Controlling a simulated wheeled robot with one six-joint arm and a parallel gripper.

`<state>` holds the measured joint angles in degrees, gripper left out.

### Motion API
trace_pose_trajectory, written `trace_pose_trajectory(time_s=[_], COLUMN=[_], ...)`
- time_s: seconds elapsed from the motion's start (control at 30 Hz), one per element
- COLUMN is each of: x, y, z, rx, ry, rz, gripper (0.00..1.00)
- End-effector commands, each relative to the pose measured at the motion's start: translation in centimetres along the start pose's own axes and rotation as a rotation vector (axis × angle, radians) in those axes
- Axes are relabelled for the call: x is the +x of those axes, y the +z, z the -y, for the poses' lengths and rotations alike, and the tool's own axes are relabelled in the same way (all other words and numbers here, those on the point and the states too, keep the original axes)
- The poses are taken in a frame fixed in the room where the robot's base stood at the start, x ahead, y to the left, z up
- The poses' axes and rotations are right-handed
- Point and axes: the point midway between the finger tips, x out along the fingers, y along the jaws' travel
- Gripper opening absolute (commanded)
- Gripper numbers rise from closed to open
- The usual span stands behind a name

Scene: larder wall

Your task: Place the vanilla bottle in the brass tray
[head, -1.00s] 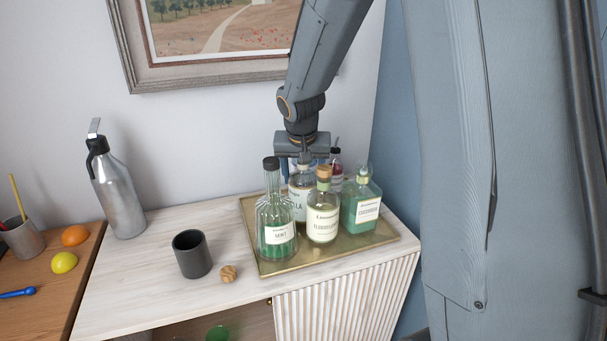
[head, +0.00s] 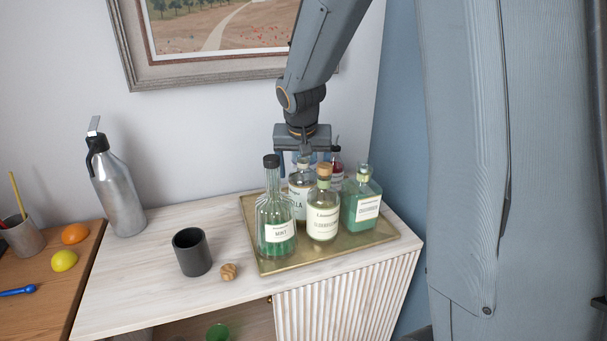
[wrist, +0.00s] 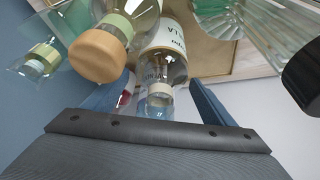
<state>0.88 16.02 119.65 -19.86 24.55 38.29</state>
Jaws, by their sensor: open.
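The vanilla bottle (head: 300,204) stands upright in the brass tray (head: 281,264), towards its back, partly hidden by the bottles in front. Its pale label shows the letters "LLA". In the wrist view the vanilla bottle (wrist: 173,63) points its neck towards my gripper. My gripper (head: 303,160) is open, just above the vanilla bottle and behind the front bottles. In the wrist view the blue fingers of my gripper (wrist: 163,97) are apart, with the bottle's top showing between them. I see no grip on it.
A mint bottle (head: 276,217), an elderflower bottle (head: 323,215), a green squat bottle (head: 361,208) and a dark-capped red bottle (head: 337,167) crowd the tray. A dark cup (head: 192,253), a round stopper (head: 228,271) and a steel flask (head: 117,190) stand left, with bare wood between.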

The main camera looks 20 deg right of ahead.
Motion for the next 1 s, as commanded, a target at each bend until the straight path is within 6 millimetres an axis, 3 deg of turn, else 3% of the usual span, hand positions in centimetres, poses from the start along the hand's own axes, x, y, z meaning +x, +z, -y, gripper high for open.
trace_pose_trajectory(time_s=[0.3,0.5,0.7,1.0], x=[-6.1,-9.1,-10.3,-10.4], y=[-0.1,0.0,0.0,0.0], z=[0.1,0.1,0.0,0.0], rx=[0.000,-0.001,0.000,0.000], ry=[-0.003,-0.002,-0.001,-0.001], rz=[-0.005,-0.003,0.000,0.000], gripper=[0.78,0.78,0.78,0.78])
